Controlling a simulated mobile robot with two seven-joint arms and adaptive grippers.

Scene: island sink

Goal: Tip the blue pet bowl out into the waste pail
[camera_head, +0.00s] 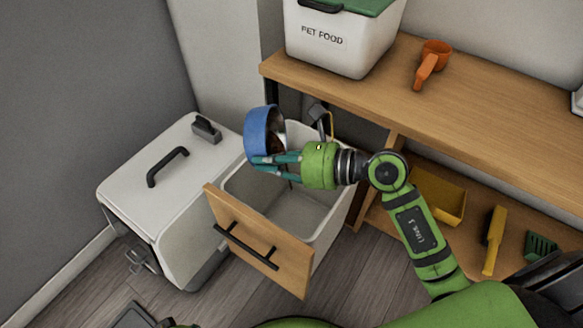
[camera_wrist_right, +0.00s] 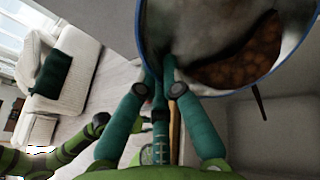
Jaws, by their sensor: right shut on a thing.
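The blue pet bowl (camera_head: 257,131) is tilted on its side over the open waste pail (camera_head: 318,213), with its mouth facing right in the head view. My right gripper (camera_head: 262,160) is shut on the bowl's rim. In the right wrist view, the bowl (camera_wrist_right: 222,92) fills the upper right, and brown kibble (camera_wrist_right: 245,57) lies inside its whitish interior. The pail is white, behind a wooden front with a black handle. The visible part of its inside looks pale. My left gripper is not clearly visible.
A white bin (camera_head: 150,190) with a black handle stands left of the pail. A wooden shelf (camera_head: 480,95) behind carries a pet food container (camera_head: 325,40) and an orange scoop (camera_head: 430,62). A yellow tray (camera_head: 440,197) and a yellow-handled brush (camera_head: 494,240) are below.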

